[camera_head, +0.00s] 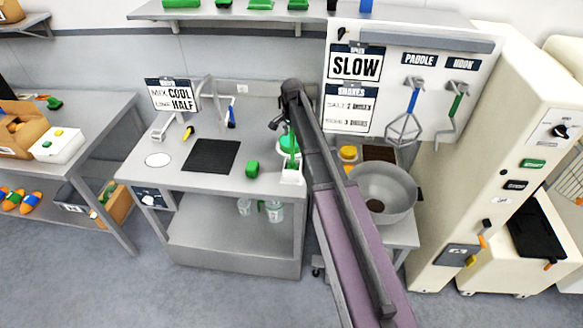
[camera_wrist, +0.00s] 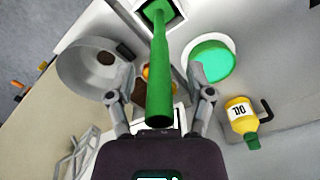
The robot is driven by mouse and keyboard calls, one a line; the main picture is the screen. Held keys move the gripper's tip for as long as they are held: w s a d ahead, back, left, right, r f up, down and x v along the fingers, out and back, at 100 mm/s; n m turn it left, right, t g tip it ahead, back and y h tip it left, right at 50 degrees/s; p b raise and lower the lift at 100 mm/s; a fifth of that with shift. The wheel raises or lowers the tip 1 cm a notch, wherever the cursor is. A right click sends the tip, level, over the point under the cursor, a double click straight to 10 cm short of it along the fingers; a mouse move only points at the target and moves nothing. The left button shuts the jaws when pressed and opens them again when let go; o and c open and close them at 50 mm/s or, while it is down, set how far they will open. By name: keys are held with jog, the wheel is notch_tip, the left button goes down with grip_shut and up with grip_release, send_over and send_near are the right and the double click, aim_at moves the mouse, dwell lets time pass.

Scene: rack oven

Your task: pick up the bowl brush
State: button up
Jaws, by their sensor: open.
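The bowl brush shows in the wrist view as a long green handle (camera_wrist: 160,75) standing up from a square white holder (camera_wrist: 177,14). Its head is hidden in the holder. In the head view the green handle (camera_head: 293,152) rises from the white holder (camera_head: 291,177) at the front right of the steel counter, partly covered by my arm. My gripper (camera_wrist: 159,97) is open, with one finger on each side of the handle's near end. I see a gap between each finger and the handle; contact cannot be told.
A container with green contents (camera_wrist: 212,62) and a yellow oil bottle (camera_wrist: 241,115) stand close on the right in the wrist view. A steel mixing bowl (camera_head: 400,190) is right of my arm.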

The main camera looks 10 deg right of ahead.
grip_shut()
jog(key=shift+r, duration=0.1)
dwell(0.4)
notch_tip(320, 180, up, 10)
jog(key=p, duration=1)
dwell(0.7)
